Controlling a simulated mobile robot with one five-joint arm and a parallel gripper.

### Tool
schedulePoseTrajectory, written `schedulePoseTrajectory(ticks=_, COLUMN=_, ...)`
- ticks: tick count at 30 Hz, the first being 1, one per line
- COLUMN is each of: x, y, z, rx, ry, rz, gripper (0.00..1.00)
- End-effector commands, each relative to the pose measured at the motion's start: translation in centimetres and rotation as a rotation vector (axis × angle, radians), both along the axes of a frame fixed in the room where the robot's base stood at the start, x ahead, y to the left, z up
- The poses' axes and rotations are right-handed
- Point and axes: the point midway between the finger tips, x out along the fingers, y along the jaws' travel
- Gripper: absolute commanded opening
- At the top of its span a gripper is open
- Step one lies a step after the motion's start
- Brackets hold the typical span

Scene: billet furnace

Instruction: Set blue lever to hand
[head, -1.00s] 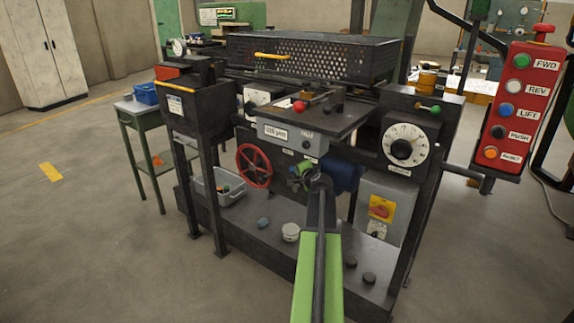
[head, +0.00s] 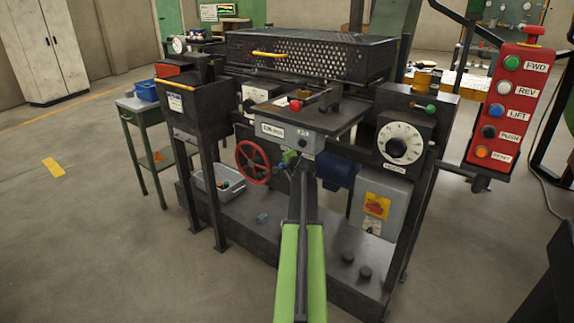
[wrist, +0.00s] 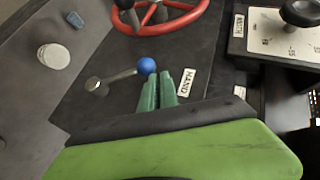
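The blue lever shows in the wrist view as a blue ball (wrist: 147,66) on a thin metal rod running left to a pivot on the dark panel. A white label reading HAND (wrist: 185,82) is just right of the ball. My gripper (wrist: 158,75) has its two green fingers close together, tips beside and just below the ball, with the ball on their left side. Whether they touch it I cannot tell. Nothing shows between the fingers.
A red handwheel (head: 253,163) is left of my gripper, and a blue motor (head: 340,171) is to its right. A red-knobbed lever (head: 295,105) is above. A red button pendant (head: 508,105) hangs at right. The floor at left is open.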

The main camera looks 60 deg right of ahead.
Motion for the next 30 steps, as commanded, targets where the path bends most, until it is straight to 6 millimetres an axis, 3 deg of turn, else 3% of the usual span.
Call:
schedulePoseTrajectory(ticks=17, x=0.7, y=0.5, z=0.1, rx=0.006, ry=-0.003, rz=0.01, gripper=0.0)
schedulePoseTrajectory(ticks=20, x=-0.1, y=1.3, z=0.7, rx=0.005, ry=-0.003, rz=0.009, gripper=0.0)
schedulePoseTrajectory(ticks=30, x=-5.9, y=5.8, z=4.0, rx=0.001, ry=-0.005, rz=0.002, gripper=0.0)
